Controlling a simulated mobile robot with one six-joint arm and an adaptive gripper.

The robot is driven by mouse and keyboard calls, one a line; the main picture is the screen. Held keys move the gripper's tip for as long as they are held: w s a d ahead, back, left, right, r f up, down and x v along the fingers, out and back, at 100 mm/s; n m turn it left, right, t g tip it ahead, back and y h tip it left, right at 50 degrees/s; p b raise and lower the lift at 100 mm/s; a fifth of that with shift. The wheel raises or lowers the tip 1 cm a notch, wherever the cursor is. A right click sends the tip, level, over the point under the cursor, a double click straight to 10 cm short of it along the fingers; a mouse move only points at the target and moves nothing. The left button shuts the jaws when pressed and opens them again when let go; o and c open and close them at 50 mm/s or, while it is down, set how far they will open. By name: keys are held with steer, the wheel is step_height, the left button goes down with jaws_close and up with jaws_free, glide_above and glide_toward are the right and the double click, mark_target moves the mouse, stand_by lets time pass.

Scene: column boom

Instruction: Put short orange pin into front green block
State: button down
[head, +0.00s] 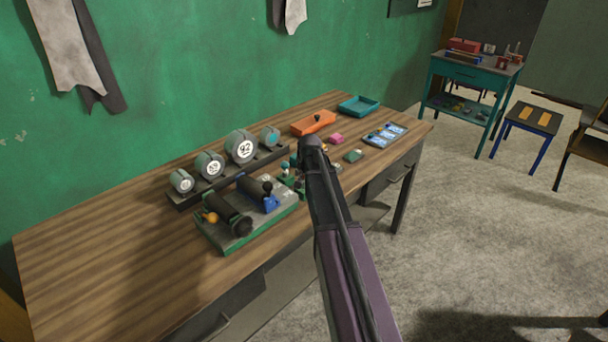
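My arm reaches from the bottom edge over the workbench, and its bend hides what lies behind it. I cannot make out my gripper or its fingers. Small green blocks (291,180) stand on the bench just left of my arm, partly hidden by it. I cannot tell which is the front one. I cannot pick out a short orange pin for certain. A small orange round piece (211,217) shows at the left end of a green-edged tray (262,226) that holds dark cylinders.
A rack (183,200) with several round numbered weights stands along the wall. An orange tray (308,128), a teal tray (358,106), a pink piece (336,138) and blue cards (386,135) lie on the far right part. The bench's left end (90,250) is bare.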

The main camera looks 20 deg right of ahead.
steer(key=shift+f+b, duration=0.3)
steer(key=shift+f, duration=0.1)
stand_by(0.3)
steer(key=shift+c, duration=1)
jaws_free()
steer(key=shift+r, duration=0.1)
step_height(320, 180, up, 15)
steer(key=p, duration=1.5)
steer(key=shift+w, duration=0.1)
